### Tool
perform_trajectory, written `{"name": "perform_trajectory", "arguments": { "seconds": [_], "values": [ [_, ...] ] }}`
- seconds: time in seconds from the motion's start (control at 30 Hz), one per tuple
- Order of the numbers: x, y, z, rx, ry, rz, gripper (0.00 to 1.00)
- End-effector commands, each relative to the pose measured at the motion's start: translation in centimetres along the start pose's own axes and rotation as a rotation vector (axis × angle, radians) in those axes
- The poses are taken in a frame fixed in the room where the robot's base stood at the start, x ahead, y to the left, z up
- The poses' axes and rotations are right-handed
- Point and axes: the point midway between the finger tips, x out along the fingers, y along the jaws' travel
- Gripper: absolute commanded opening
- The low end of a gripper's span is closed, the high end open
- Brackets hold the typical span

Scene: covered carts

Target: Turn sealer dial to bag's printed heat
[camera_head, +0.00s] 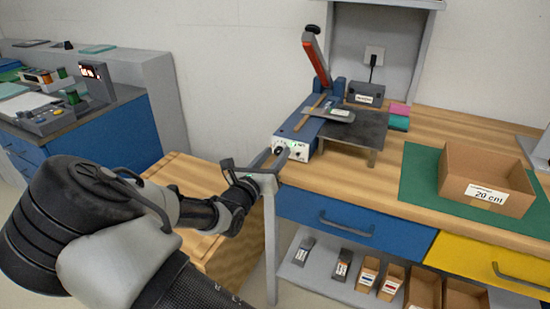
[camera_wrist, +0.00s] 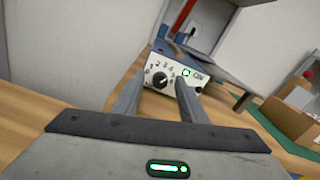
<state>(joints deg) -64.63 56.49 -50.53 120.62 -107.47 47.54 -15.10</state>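The sealer (camera_head: 318,117) is a blue bench unit with a raised red-handled arm, on the wooden worktop. Its white front panel (camera_wrist: 175,74) carries a black round dial (camera_wrist: 160,77) with printed numbers around it and a lit green light (camera_wrist: 186,72). In the wrist view the dial lies between my gripper's fingers (camera_wrist: 157,98), beyond the tips. My gripper (camera_head: 270,160) is open and empty, just in front of the panel. A flat grey-green bag or packet (camera_head: 340,114) lies on the sealer; its print is too small to read.
A dark raised plate (camera_head: 352,135) stands right of the sealer. A cardboard box labelled "20 cm" (camera_head: 487,180) sits on a green mat (camera_head: 420,172). Blue (camera_head: 335,222) and yellow (camera_head: 480,262) drawers are below, above a shelf with small boxes. A wooden cabinet (camera_head: 195,175) stands left.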

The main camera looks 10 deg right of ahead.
Motion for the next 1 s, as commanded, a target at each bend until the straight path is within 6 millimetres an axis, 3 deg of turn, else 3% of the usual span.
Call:
{"name": "perform_trajectory", "arguments": {
  "seconds": [0.33, 0.57, 1.0],
  "values": [
    [0.38, -0.01, 0.01, -0.001, 0.000, 0.000, 0.37],
    [0.36, -0.01, 0.00, 0.000, 0.000, 0.000, 0.00],
    [0.39, -0.13, 0.00, 0.113, 0.003, -0.001, 0.00]
  ]
}}
